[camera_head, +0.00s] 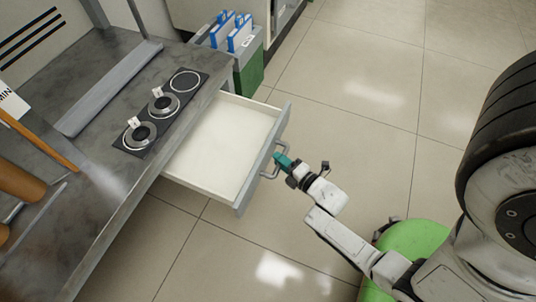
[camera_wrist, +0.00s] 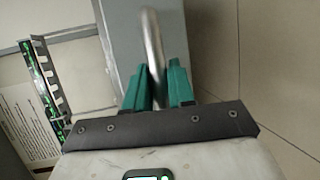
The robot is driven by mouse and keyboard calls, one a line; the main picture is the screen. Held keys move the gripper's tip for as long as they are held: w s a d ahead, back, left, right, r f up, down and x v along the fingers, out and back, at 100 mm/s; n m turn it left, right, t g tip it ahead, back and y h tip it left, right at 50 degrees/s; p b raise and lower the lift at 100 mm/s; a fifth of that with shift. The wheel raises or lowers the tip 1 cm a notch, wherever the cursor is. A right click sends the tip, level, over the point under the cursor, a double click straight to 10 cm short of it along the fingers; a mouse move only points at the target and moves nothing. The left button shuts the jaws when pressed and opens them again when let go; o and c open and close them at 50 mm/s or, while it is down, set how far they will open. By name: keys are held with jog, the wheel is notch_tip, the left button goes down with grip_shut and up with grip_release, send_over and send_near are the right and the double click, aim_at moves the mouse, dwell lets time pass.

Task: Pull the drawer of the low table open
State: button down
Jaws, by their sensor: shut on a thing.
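The low table (camera_head: 110,75) has a grey top and stands at the left in the head view. Its drawer (camera_head: 222,145) is pulled well out, with a pale, empty-looking inside and a grey front panel. The metal handle (camera_head: 275,160) is a bar on the outer face of the drawer front; it also shows in the wrist view (camera_wrist: 152,45). My gripper (camera_head: 282,160) has teal fingers and is shut on the handle. In the wrist view the teal fingers (camera_wrist: 158,85) stand on either side of the bar.
A dark panel with round fittings (camera_head: 160,108) lies on the tabletop. A grey and green bin with blue-edged items (camera_head: 238,58) stands beyond the drawer. Brown rods (camera_head: 20,183) lie at the left. The tiled floor (camera_head: 340,90) is clear to the right of the drawer.

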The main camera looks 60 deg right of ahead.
jog(key=shift+s, duration=0.45)
jog(key=c, duration=1.1)
grip_release()
jog(key=shift+o, duration=0.2)
jog(key=p+v, duration=0.3)
jog(key=v, duration=0.7)
jog(key=shift+s, duration=0.3)
jog(key=shift+a, duration=0.1)
